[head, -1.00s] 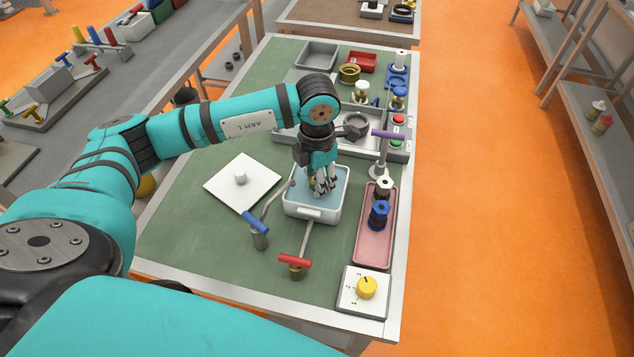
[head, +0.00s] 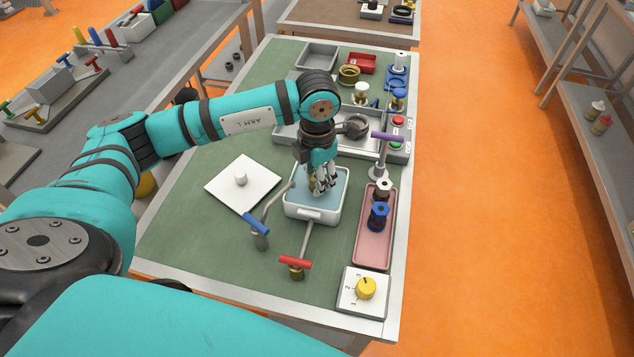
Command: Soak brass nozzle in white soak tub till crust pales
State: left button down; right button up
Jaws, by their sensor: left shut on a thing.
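The white soak tub (head: 318,214) stands near the middle of the green bench and holds pale blue liquid. My left gripper (head: 322,190) reaches down over the tub, its fingertips at the liquid. It is shut on the brass nozzle (head: 312,184), of which only a small brownish-gold part shows between and beside the fingers. The crust and its colour are too small and too hidden to make out. My right gripper is not in view.
A white lid with a knob (head: 241,180) lies left of the tub. A blue-handled tap (head: 257,224) and a red-handled valve (head: 295,264) stand in front. A pink tray (head: 373,245) with spools is at right, a yellow dial (head: 366,288) nearer. Green bench at front left is clear.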

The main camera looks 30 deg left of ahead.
pick_arm(q)
jog(key=shift+r+p, duration=1.8)
jog(key=shift+r, duration=1.8)
